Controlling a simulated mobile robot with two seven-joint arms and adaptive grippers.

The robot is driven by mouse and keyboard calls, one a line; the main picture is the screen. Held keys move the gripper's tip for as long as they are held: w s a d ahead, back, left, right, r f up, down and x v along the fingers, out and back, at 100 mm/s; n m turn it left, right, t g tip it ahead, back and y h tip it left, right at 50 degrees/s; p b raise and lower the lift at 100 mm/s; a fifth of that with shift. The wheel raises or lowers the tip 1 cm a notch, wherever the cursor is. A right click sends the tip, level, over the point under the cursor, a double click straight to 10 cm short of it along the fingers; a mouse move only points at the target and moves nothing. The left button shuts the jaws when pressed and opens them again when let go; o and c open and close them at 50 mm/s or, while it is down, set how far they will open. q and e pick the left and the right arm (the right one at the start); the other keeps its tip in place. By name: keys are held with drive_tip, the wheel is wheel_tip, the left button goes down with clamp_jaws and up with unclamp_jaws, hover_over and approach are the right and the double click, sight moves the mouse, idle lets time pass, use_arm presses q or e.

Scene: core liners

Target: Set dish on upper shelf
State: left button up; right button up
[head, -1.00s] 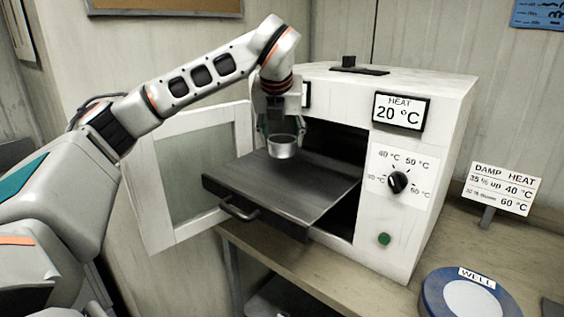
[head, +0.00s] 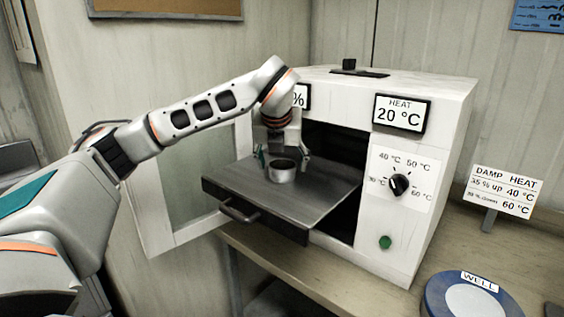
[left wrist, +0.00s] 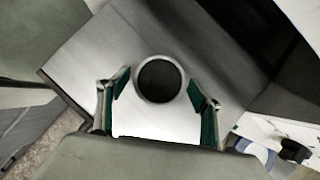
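The dish (head: 281,171) is a small round metal cup with a dark inside. It stands upright on the pulled-out grey shelf (head: 325,190) of the white oven. It also shows in the left wrist view (left wrist: 160,79), with bare shelf around it. My left gripper (head: 283,156) is open just above and behind the dish. In the left wrist view, its green-padded fingers (left wrist: 158,88) are spread to either side of the dish, with gaps between. My right gripper is not in view.
The oven (head: 430,150) has its glazed door (head: 190,180) swung open at left. Its display reads HEAT 20 °C, above a dial (head: 399,185) and a green button (head: 385,242). A DAMP HEAT sign (head: 503,190) and a blue round WELL holder (head: 470,298) are on the bench at right.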

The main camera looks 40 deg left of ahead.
use_arm(q)
drive_tip(key=shift+r, duration=0.1)
drive_tip(key=v, duration=1.2)
drive_tip(key=shift+p, duration=0.35)
